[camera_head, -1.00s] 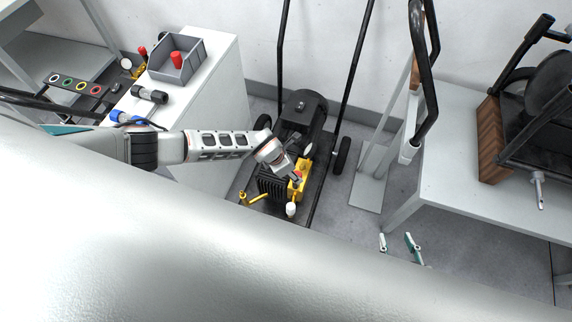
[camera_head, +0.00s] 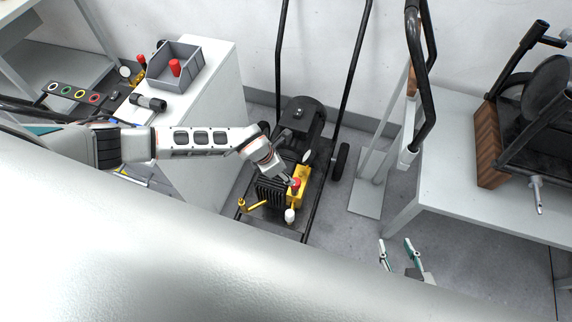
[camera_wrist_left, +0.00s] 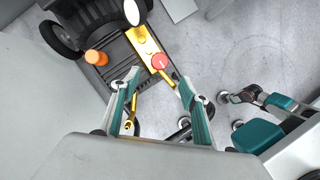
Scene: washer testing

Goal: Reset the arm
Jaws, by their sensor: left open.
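The black pressure washer (camera_head: 302,112) stands on the floor in the middle of the head view. Its yellow block (camera_head: 302,172) carries a red knob (camera_head: 296,183). My left arm comes in from the left, and its wrist end is over the washer by the block. In the left wrist view my left gripper (camera_wrist_left: 160,80) is open with nothing between its fingers. The red knob (camera_wrist_left: 160,61) lies just beyond the fingertips, apart from them as far as I can see. My right gripper (camera_head: 395,241) is open and empty at the lower right, over bare floor.
A white cabinet (camera_head: 205,120) on the left bears a grey bin (camera_head: 187,79) with a red part (camera_head: 174,67) and a black-and-silver cylinder (camera_head: 148,102). A white table (camera_head: 450,190) on the right bears a dark machine. A yellow lever (camera_head: 255,205) and white cap (camera_head: 290,216) are on the washer.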

